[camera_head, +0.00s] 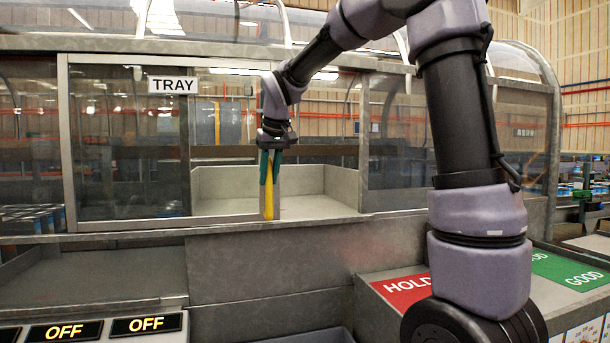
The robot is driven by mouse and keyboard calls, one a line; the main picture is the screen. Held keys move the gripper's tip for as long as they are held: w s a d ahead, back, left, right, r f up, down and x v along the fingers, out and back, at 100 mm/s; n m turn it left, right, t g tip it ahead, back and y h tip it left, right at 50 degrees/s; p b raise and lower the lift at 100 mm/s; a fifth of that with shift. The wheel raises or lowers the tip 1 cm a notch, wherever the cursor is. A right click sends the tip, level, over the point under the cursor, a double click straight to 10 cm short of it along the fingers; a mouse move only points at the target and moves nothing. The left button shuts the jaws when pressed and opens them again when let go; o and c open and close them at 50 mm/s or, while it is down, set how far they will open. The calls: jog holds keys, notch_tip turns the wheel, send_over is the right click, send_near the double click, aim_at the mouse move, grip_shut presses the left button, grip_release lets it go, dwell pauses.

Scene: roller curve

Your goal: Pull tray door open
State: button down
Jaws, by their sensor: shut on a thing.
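The tray door is a clear framed panel, and its upright grey edge (269,110) stands near the middle of the tray opening. A yellow upright handle (267,207) is at this edge. My gripper (268,170) points down with its teal fingers shut on the handle, whose upper part they hide. A white TRAY sign (173,85) is on the glass to the left. To the right of the door edge there is a gap, and a pale grey tray compartment (315,205) shows through it.
A metal frame post (364,140) bounds the opening on the right. My arm crosses the right side. Below are a grey ledge, a red HOLD panel (403,289), a green GOOD panel (570,270) and two OFF displays (147,324).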

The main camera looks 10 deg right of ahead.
aim_at(228, 175)
jog(key=a, duration=1)
jog(key=shift+s+a, duration=0.15)
jog(key=shift+a, duration=0.15)
jog(key=c, duration=0.7)
grip_release()
jog(key=shift+r, duration=0.1)
jog(key=v, duration=1)
jog(key=shift+s+r, duration=0.15)
jog(key=shift+r, duration=0.15)
